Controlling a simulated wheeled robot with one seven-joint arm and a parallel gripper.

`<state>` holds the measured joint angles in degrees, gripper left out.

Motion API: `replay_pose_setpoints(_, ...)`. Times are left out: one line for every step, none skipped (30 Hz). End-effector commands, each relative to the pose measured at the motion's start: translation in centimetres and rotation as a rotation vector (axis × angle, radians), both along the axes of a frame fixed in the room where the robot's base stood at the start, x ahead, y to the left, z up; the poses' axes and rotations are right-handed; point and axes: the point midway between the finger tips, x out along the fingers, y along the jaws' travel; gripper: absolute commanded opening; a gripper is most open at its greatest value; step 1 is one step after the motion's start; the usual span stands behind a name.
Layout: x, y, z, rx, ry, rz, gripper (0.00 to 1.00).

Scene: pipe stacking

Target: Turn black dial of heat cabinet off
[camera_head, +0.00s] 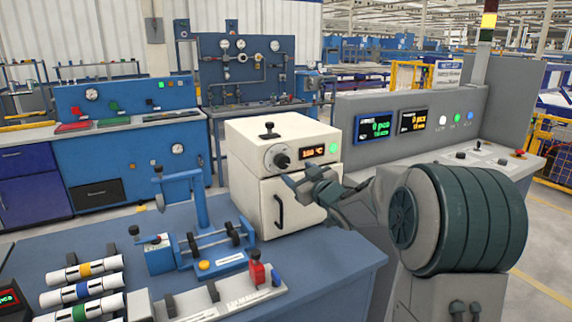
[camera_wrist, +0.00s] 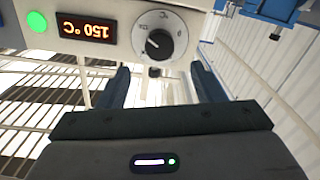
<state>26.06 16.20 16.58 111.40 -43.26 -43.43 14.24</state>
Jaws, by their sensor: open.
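The heat cabinet (camera_head: 246,147) is a cream box on the blue table, with a dark door handle. Its black dial (camera_head: 282,161) sits on the upper front panel, left of a lit orange display (camera_head: 313,151) and a green button. In the wrist view the picture is upside down; the black dial (camera_wrist: 158,43) has a light ring with markings, and the display (camera_wrist: 86,29) reads 150 °C. My gripper (camera_head: 302,182) is just in front of the cabinet, near the dial. In the wrist view its two fingers (camera_wrist: 158,80) are apart and empty, with the dial beyond their tips.
A blue clamp fixture (camera_head: 203,250) stands on the table left of the cabinet. Several white pipes with coloured bands (camera_head: 84,292) lie at the front left. A grey control console (camera_head: 420,120) with screens stands behind my arm at the right.

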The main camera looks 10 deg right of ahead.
Motion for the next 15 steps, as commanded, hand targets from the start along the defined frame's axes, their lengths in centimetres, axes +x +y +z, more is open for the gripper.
replay_pose_setpoints(1.1, 0.4, 0.0, 0.001, 0.001, 0.001, 0.6)
replay_pose_setpoints(1.6, 0.5, 0.0, 0.002, 0.001, 0.001, 0.6)
replay_pose_setpoints(2.4, 0.8, 0.0, 0.002, 0.0, 0.001, 0.6)
replay_pose_setpoints(2.9, 1.0, 0.0, 0.002, 0.001, 0.002, 0.6)
replay_pose_setpoints(3.4, 1.2, 0.0, 0.001, 0.001, 0.001, 0.6)
replay_pose_setpoints(4.1, 1.4, 0.0, 0.001, 0.001, 0.001, 0.6)
replay_pose_setpoints(4.5, 1.5, 0.0, 0.001, 0.001, 0.001, 0.6)
replay_pose_setpoints(5.0, 1.7, 0.0, 0.001, 0.001, 0.001, 0.6)
replay_pose_setpoints(5.5, 1.8, 0.0, 0.002, 0.002, 0.001, 0.6)
replay_pose_setpoints(5.8, 1.9, 0.0, 0.002, 0.001, 0.0, 0.6)
replay_pose_setpoints(6.2, 2.0, 0.1, 0.001, 0.0, 0.0, 0.6)
replay_pose_setpoints(6.5, 2.1, 0.0, 0.001, 0.001, -0.001, 0.6)
replay_pose_setpoints(6.7, 2.2, 0.0, 0.001, 0.001, -0.001, 0.6)
replay_pose_setpoints(6.9, 2.2, 0.0, 0.001, 0.001, -0.001, 0.6)
replay_pose_setpoints(7.1, 2.3, 0.0, 0.0, 0.001, -0.001, 0.6)
